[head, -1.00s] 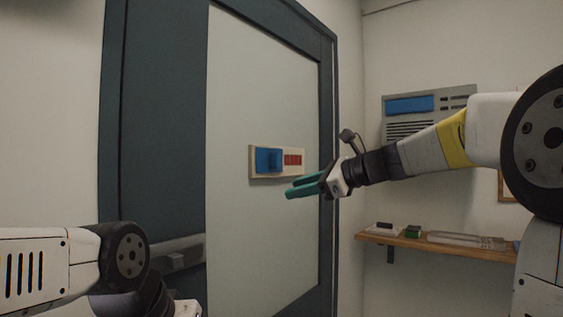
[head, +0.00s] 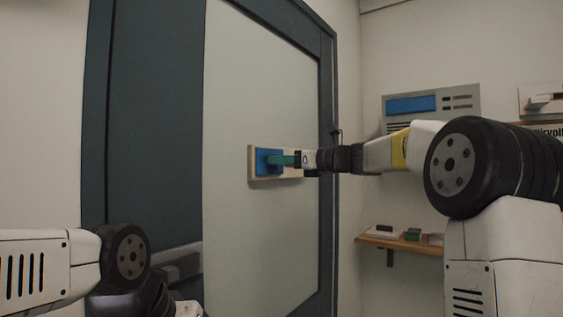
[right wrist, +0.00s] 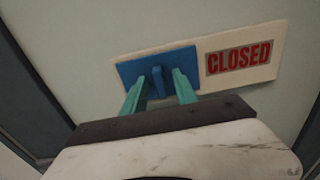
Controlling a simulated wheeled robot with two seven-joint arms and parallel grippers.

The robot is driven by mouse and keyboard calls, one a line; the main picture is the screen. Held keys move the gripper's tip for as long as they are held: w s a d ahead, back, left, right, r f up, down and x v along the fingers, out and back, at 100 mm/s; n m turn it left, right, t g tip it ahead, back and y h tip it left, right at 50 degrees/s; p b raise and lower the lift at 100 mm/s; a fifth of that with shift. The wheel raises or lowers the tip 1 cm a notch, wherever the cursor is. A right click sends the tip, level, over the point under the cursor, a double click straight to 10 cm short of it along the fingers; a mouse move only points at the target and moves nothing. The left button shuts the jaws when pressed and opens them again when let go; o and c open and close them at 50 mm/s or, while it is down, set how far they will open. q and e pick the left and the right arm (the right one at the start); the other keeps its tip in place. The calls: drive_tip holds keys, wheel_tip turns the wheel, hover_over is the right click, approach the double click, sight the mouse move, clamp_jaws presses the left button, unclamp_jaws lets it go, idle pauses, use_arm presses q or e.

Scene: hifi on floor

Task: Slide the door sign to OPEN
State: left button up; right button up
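The door sign is a cream plate (head: 252,176) fixed on the door's pale panel. Its blue slider (head: 263,156) sits at the plate's left end. In the right wrist view the slider (right wrist: 138,67) has a raised blue tab (right wrist: 158,80), and the red word CLOSED (right wrist: 239,58) shows to its right. My right gripper (right wrist: 157,84) is open, with one green finger on each side of the tab, apart from it. In the head view the right gripper (head: 284,160) is at the sign and hides its right part. My left gripper is out of view below the left arm.
The door (head: 230,255) has a dark frame and a handle (head: 178,266) low on the left. A wall panel with a blue screen (head: 411,104) and a wooden shelf (head: 398,243) with small items are on the right wall.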

clamp_jaws()
idle(1.4)
